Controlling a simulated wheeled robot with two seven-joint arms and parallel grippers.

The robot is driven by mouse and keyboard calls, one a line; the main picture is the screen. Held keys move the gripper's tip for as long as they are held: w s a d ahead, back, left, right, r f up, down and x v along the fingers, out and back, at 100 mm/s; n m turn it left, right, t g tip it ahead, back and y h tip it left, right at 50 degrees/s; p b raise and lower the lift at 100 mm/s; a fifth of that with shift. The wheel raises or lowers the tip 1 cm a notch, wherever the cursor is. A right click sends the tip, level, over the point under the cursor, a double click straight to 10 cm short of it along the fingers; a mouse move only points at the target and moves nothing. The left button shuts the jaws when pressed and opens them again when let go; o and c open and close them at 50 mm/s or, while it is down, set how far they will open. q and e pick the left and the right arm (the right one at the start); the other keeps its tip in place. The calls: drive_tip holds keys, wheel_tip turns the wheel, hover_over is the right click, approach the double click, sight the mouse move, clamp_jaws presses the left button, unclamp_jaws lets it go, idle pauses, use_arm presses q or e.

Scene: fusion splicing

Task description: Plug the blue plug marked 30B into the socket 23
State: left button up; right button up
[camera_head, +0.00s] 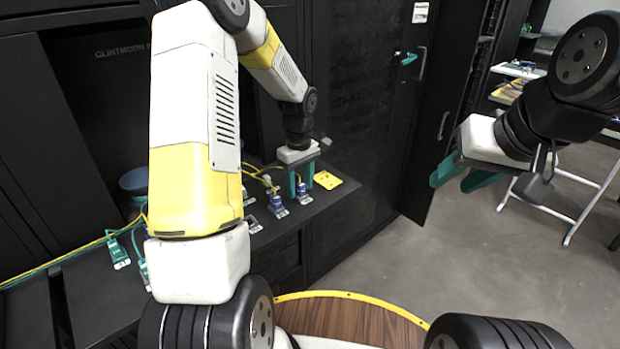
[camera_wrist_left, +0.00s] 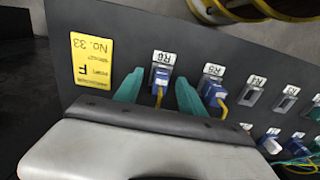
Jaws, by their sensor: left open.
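My left gripper (camera_head: 302,182) (camera_wrist_left: 158,92) is open, its teal fingers pointing down at the dark panel. In the left wrist view, a blue plug (camera_wrist_left: 158,83) with a yellow cable sits in a socket between the fingers. A second blue plug (camera_wrist_left: 212,90) sits in the neighbouring socket, just right of the right finger. In the head view, one blue plug (camera_head: 302,190) is by the left fingers and another (camera_head: 277,202) is left of it. I cannot read 30B or 23 anywhere. My right gripper (camera_head: 450,184) is open and empty, in the air at the right.
A yellow card (camera_wrist_left: 92,62) marked No. 33 lies on the panel (camera_head: 335,198). Empty sockets (camera_wrist_left: 253,97) (camera_wrist_left: 284,101) and another blue plug (camera_wrist_left: 270,142) are further right in the wrist view. Green plugs (camera_head: 118,254) lie at the left. An open cabinet door (camera_head: 440,110) stands at right.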

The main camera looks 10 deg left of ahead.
sight(300, 183)
use_arm(q)
clamp_jaws()
idle(1.4)
drive_tip(key=shift+r, duration=3)
